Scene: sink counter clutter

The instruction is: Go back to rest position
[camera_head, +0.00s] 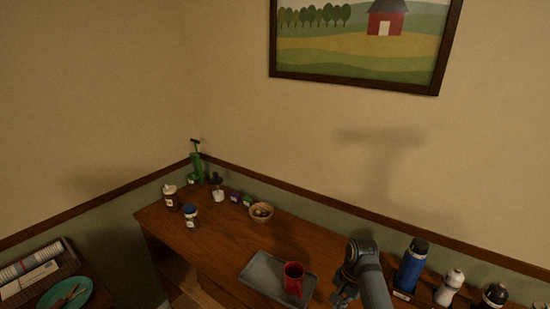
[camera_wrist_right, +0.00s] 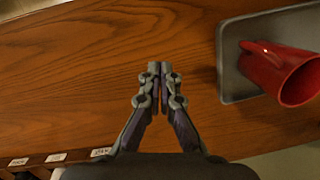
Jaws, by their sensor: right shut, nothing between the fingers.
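My right gripper (camera_wrist_right: 160,72) is shut and empty above the bare wooden counter in the right wrist view. In the head view my right arm comes up at the lower right, and its gripper (camera_head: 342,297) is near the bottom edge beside the tray. In the right wrist view the red cup (camera_wrist_right: 282,72) and the grey tray (camera_wrist_right: 232,82) are at the right, apart from the gripper. My left gripper is in neither view.
The wooden counter (camera_head: 232,246) is clear left of the tray. A small basket (camera_head: 261,212), jars and a green pump (camera_head: 196,160) stand at its far left. A blue bottle (camera_head: 412,265) and other bottles stand right of my arm. A teal plate (camera_head: 66,294) is at lower left.

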